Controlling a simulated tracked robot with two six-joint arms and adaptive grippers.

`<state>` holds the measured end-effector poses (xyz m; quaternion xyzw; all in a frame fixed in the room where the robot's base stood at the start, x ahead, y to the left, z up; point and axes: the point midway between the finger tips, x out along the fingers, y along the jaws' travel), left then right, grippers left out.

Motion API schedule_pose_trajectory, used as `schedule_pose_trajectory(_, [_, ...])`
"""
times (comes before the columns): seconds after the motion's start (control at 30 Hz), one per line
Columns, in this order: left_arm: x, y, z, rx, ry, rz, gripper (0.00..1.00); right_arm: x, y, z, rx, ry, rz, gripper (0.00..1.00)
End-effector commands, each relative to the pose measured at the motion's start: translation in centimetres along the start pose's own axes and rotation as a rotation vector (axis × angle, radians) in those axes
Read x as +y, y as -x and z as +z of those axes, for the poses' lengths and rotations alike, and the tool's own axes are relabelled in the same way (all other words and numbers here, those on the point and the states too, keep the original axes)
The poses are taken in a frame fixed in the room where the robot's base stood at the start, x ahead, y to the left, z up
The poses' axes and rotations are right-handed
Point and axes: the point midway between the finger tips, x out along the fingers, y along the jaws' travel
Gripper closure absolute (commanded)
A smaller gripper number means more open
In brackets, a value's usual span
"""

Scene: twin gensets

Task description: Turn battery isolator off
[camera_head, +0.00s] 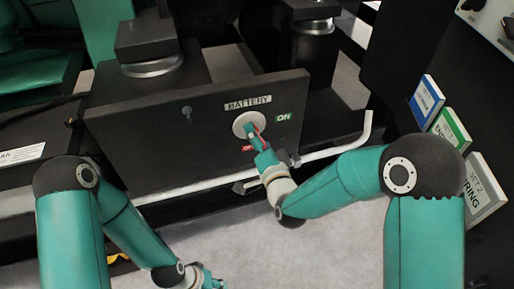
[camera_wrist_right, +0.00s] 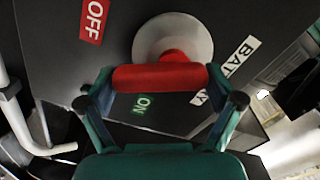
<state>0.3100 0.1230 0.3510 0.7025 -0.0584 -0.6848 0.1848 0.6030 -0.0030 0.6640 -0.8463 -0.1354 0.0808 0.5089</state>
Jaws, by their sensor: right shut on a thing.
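The battery isolator is a pale round disc (camera_head: 249,124) with a red handle on a dark panel (camera_head: 150,140), under a BATTERY label (camera_head: 248,103). A green ON label (camera_head: 284,117) is right of the disc and a red OFF label (camera_head: 248,148) is below it. My right gripper (camera_head: 259,138) is at the disc, shut on the red handle. In the right wrist view the red handle (camera_wrist_right: 160,77) lies between the fingers, with the disc (camera_wrist_right: 172,38) behind it. My left gripper (camera_head: 207,281) is low at the bottom edge, partly cut off, its jaws unclear.
A keyhole-like fitting (camera_head: 187,111) is on the panel's left part. A pale bent pipe (camera_head: 330,152) runs below the panel. Blue, green and grey signs (camera_head: 427,100) stand at the right. The grey floor (camera_head: 330,235) in front is clear.

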Motion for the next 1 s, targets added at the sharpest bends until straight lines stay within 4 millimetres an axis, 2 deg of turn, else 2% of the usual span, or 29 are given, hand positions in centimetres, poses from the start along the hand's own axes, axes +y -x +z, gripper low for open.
schedule_pose_trajectory(0.03, [-0.6, -1.5, 0.0, 0.000, 0.000, 0.000, 0.60, 0.7, 0.0, 0.3, 0.003, -0.044, -0.002, 0.43])
schedule_pose_trajectory(0.4, [-2.2, -6.0, 0.0, 0.000, 0.000, 0.000, 0.60, 0.7, 0.0, 0.7, 0.004, -0.349, 0.002, 0.43])
schedule_pose_trajectory(0.7, [-2.8, -7.6, -0.1, 0.000, 0.000, 0.000, 0.60, 0.6, 0.0, 0.7, 0.004, -0.479, 0.007, 0.43])
schedule_pose_trajectory(1.0, [-2.8, -7.9, -0.1, 0.000, 0.000, 0.000, 0.60, 0.5, 0.0, 0.7, 0.004, -0.510, 0.010, 0.43])
